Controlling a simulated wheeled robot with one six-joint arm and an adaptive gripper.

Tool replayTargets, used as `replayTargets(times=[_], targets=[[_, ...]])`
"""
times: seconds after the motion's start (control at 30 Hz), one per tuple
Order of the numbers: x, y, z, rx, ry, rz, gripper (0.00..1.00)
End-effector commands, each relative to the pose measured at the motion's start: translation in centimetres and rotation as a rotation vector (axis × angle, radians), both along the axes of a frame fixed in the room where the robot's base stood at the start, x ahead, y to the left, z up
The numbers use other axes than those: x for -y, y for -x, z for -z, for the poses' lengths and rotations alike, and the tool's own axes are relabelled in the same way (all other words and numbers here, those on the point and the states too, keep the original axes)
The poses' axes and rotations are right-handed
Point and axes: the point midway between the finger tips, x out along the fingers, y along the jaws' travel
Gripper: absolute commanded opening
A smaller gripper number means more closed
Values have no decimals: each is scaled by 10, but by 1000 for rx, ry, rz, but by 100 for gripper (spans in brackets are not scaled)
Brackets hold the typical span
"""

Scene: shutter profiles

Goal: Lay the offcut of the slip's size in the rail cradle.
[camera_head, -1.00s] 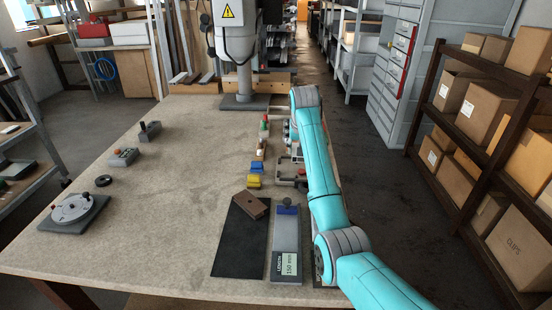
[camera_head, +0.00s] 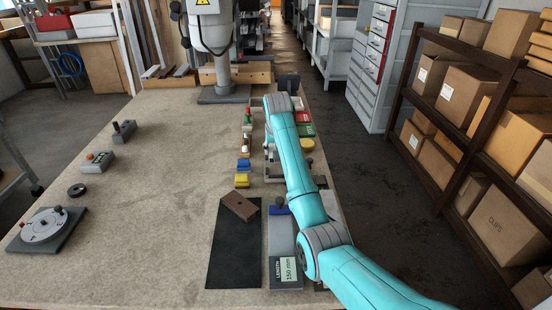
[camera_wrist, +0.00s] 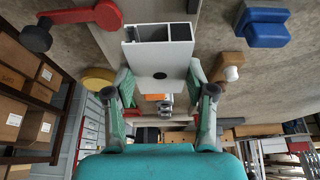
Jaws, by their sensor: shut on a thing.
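My gripper (camera_wrist: 166,98) is shut on a silver two-chambered profile offcut (camera_wrist: 160,55), its open cut end facing the top of the wrist view. In the head view, my arm hides the gripper and offcut. The slip (camera_head: 287,270), reading "LENGTH 150 mm", lies on the near end of a long grey plate (camera_head: 282,235). That plate has a blue piece and a dark knob at its far end. I cannot tell for certain which fixture is the rail cradle. The offcut's length cannot be read from these views.
A brown block (camera_head: 239,206) lies on a black mat (camera_head: 232,255). Blue (camera_head: 243,164) and yellow (camera_head: 242,181) blocks stand beyond it. A red lever (camera_wrist: 36,38) and yellow round piece (camera_wrist: 97,79) show in the wrist view. Shelves stand right.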

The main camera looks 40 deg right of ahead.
Motion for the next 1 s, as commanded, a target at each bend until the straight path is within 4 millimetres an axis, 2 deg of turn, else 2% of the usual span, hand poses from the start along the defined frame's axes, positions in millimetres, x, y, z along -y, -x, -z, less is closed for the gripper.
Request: replayTargets(times=[0.23, 0.63, 0.67, 0.73, 0.77, 1.0], targets=[[0, 1, 37, -2, -1, 0, 20], [0, 0, 42, -2, -1, 0, 20], [0, 0, 42, -1, -1, 0, 60], [0, 0, 41, -1, -1, 0, 77], [0, 0, 41, -1, -1, 0, 80], [0, 0, 41, -1, -1, 0, 80]])
